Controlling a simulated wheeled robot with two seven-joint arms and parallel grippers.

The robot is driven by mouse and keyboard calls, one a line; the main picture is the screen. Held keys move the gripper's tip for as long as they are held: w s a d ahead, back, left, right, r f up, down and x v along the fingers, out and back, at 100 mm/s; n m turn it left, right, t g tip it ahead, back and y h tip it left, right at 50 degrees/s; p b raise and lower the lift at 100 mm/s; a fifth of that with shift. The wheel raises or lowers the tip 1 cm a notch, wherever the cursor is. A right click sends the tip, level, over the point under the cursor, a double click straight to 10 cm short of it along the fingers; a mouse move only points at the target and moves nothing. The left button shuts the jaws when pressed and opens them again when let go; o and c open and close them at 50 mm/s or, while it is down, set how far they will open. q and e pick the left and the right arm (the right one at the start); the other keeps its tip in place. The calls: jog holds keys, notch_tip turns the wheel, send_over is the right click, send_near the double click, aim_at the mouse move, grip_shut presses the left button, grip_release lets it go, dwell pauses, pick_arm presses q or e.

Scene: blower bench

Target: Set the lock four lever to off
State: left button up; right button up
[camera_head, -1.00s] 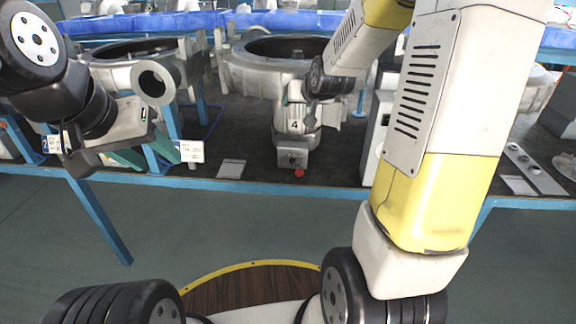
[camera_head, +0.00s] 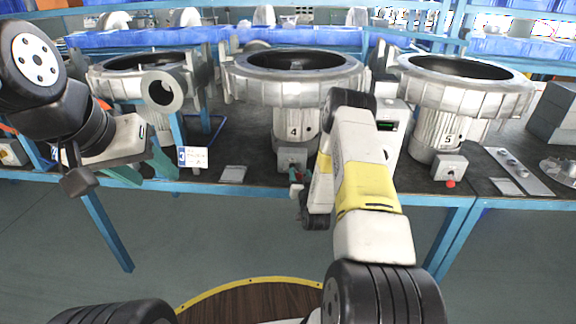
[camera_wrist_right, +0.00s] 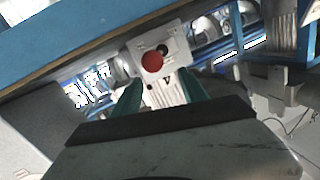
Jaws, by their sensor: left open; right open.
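The lock four box (camera_head: 291,157) is a small grey box below the blower motor marked 4 (camera_head: 293,132). Its lever has a red ball knob (camera_wrist_right: 152,62), which shows in the right wrist view in front of the pale box face (camera_wrist_right: 178,47), with a dark round spot beside it. My right gripper (camera_head: 297,182) is open just in front of the box, and its green fingertips (camera_wrist_right: 160,92) stand on either side below the knob, apparently not gripping it. In the head view the knob is mostly hidden by the fingers. My left gripper (camera_head: 141,168) is open and empty at the left.
Blower 5 (camera_head: 440,130) stands to the right, its own box with a red knob (camera_head: 450,183). A grey box with a green display (camera_head: 388,125) stands between the blowers. The blue bench edge (camera_head: 240,188) runs below. A flat plate (camera_head: 518,170) lies at right.

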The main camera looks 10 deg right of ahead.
aim_at(300, 179)
jog(key=s+f, duration=0.1)
jog(key=f, duration=0.1)
jog(key=shift+s+f+t, duration=0.3)
jog(key=shift+s+f, duration=0.05)
jog(key=shift+s, duration=0.05)
jog(key=w, duration=0.7)
jog(key=shift+w+d, duration=0.2)
jog(key=shift+w, duration=0.05)
grip_shut()
jog(key=shift+d+h, duration=0.1)
jog(key=shift+h, duration=0.2)
dwell(0.5)
